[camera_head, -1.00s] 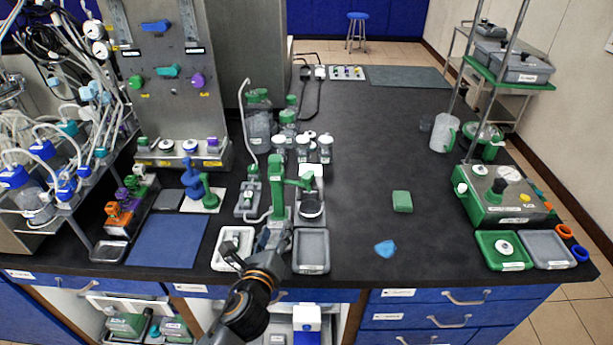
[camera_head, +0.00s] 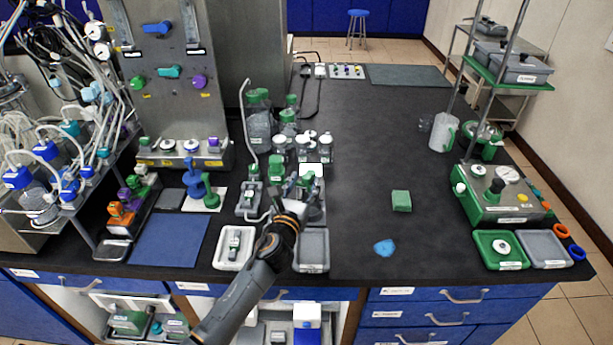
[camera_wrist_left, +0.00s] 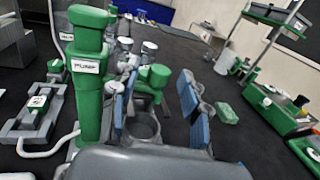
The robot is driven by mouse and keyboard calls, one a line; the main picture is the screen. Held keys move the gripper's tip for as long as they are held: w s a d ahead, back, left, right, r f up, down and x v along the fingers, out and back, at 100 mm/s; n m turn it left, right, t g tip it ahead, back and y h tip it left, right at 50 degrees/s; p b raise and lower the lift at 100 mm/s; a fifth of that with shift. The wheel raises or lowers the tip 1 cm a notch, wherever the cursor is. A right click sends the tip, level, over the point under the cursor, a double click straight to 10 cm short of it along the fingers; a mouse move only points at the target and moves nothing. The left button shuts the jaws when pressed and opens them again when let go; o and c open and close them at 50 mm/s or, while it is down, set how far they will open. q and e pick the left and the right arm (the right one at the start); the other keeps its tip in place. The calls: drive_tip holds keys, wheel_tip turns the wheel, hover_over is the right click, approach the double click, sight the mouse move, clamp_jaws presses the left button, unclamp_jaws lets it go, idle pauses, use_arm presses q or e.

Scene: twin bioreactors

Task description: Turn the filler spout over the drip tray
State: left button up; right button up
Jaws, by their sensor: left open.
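The filler is a green column labelled PUMP (camera_wrist_left: 88,75), at the left of the left wrist view. Its green spout part (camera_wrist_left: 153,76) shows between my fingers, and I cannot tell whether they touch it. My left gripper (camera_head: 298,186) is open; its blue-padded fingers also show in the wrist view (camera_wrist_left: 160,95). In the head view my gripper and wrist hide most of the filler. A round grey ring or cup (camera_wrist_left: 143,126) lies below the spout. A grey rectangular tray (camera_head: 313,262), possibly the drip tray, lies right of my wrist. My right gripper is not in view.
Several white-capped jars (camera_head: 302,148) stand just behind the filler. A white tray (camera_head: 223,262) with a grey device lies left of my arm. A green block (camera_head: 401,201) and a blue piece (camera_head: 384,248) lie on the otherwise clear right middle bench.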

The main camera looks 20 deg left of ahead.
use_arm(q)
drive_tip(key=shift+w, duration=1.3)
drive_tip(key=shift+c, duration=0.2)
clamp_jaws()
